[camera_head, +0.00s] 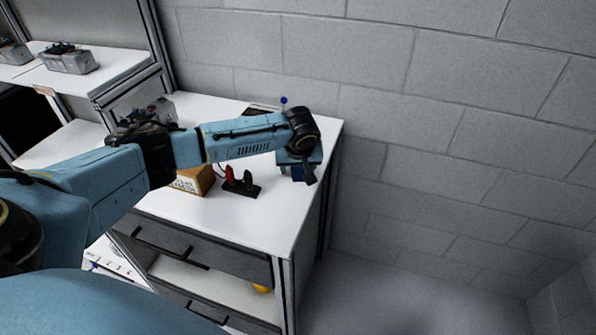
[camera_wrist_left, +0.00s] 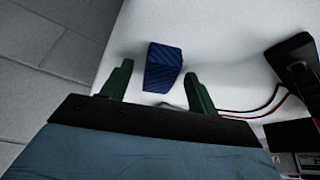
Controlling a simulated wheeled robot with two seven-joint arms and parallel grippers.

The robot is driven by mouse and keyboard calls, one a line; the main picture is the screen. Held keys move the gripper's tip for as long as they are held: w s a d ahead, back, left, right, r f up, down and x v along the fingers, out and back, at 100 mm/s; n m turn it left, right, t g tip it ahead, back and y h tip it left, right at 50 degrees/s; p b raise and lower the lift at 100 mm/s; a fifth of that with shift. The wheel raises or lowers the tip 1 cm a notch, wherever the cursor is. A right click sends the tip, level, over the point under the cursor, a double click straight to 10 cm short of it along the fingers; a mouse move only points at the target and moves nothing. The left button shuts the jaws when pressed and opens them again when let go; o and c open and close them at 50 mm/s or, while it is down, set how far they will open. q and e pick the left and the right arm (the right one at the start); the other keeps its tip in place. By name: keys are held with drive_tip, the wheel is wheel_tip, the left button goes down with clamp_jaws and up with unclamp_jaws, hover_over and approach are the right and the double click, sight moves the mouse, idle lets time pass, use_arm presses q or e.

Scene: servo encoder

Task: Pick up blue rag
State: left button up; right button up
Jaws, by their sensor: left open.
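The blue rag (camera_wrist_left: 163,66) is a small folded dark-blue ribbed cloth on the white tabletop. In the left wrist view it lies ahead of and between the two green fingers of my left gripper (camera_wrist_left: 158,70), and neither finger visibly touches it. In the head view, my left gripper (camera_head: 297,171) points down over the right end of the white workbench (camera_head: 225,210). The rag (camera_head: 298,174) shows there as a dark-blue patch, mostly hidden by the gripper. The left gripper is open and empty. My right gripper is not in view.
A black stand with a red part (camera_head: 240,183) and a cardboard box (camera_head: 192,181) are left of the gripper. A black device (camera_wrist_left: 296,65) with red and dark cables lies to the right in the wrist view. A grey brick wall (camera_head: 430,110) is behind the bench.

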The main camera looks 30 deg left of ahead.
use_arm(q)
drive_tip(key=shift+r, duration=0.1)
drive_tip(key=c, duration=1.1)
